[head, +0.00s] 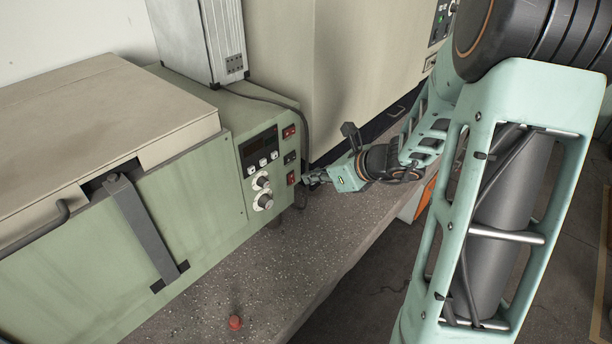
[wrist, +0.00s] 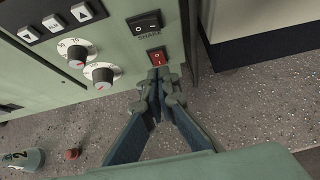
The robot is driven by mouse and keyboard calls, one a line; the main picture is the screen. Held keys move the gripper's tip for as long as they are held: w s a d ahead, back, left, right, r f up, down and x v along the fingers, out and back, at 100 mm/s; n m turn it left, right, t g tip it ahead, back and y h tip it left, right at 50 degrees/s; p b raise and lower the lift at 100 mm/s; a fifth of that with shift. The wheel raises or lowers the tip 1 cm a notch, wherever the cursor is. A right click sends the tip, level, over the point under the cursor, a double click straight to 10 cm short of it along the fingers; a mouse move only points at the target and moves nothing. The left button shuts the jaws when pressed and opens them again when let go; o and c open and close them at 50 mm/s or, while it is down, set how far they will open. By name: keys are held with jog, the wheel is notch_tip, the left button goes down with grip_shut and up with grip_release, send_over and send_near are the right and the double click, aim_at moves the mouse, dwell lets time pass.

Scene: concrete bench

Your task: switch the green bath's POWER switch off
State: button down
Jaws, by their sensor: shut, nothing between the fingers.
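The green bath (head: 190,205) stands on the bench, its control panel at its right end. A red rocker switch (head: 291,178) is lowest in the panel's right column; it also shows in the wrist view (wrist: 157,57). Above it is a black rocker (head: 290,157) labelled SHAKE in the wrist view (wrist: 145,23). Another red rocker (head: 289,131) is at the top, only in the head view. I cannot read a POWER label. My gripper (head: 308,181) is shut and empty, its fingertips (wrist: 158,74) close below the lowest red switch; contact cannot be told.
Two knobs (head: 262,191) sit left of the switches. A dark cable (head: 306,130) hangs by the bath's right end. A large beige unit (head: 340,70) stands behind. A red knob (head: 235,322) is on the speckled bench (head: 275,270), whose front is mostly free.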

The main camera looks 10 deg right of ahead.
jog(key=s+d+r+p, duration=0.1)
jog(key=s+d+r, duration=0.2)
jog(key=r, duration=0.5)
jog(key=shift+s+d, duration=0.3)
jog(key=shift+s, duration=0.6)
jog(key=shift+f, duration=0.1)
